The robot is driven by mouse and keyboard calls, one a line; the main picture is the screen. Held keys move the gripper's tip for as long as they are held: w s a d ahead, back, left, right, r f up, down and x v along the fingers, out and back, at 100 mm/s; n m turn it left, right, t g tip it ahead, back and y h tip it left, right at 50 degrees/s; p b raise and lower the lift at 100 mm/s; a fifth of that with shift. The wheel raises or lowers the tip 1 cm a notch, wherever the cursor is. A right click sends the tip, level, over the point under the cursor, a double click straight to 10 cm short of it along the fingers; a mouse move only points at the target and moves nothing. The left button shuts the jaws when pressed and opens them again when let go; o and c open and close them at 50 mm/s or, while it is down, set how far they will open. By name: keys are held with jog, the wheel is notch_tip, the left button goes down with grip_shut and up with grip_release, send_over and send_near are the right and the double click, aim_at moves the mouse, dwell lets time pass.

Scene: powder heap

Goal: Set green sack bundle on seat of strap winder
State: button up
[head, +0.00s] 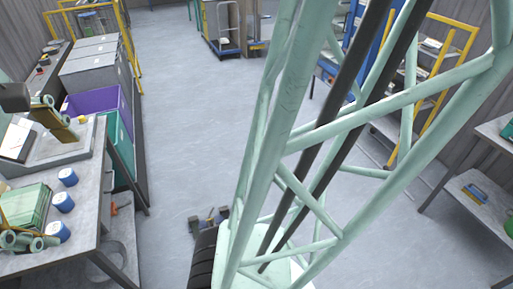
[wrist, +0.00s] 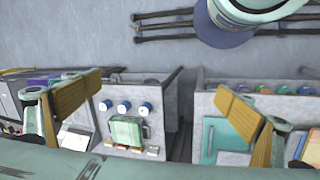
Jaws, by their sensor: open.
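The green sack bundle (head: 25,203) lies on the grey bench at the left of the head view. In the wrist view the bundle (wrist: 126,130) shows upright-looking between my fingers, lower and farther off. My gripper (head: 38,178) is at the left edge of the head view, above the bench. It is open and empty, its yellow fingers wide apart in the wrist view (wrist: 160,88). The lower finger in the head view partly covers the bundle's near edge. A grey raised block (head: 68,148) stands beyond the bundle. I cannot tell whether it is the strap winder.
Several blue-capped jars (head: 63,202) stand right beside the bundle. A purple bin (head: 98,103) and grey boxes line the left wall. Yellow rails (head: 131,50) stand behind. My arm structure covers the middle right. The open floor (head: 180,110) is clear.

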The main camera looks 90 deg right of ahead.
jog(key=s+a+r+m+t+y, duration=0.2)
jog(key=s+a+r+t+y, duration=0.1)
jog(key=s+a, duration=0.3)
jog(key=shift+a+m, duration=0.4)
jog(key=shift+a, duration=0.85)
jog(key=shift+o, duration=0.4)
jog(key=shift+r, duration=0.15)
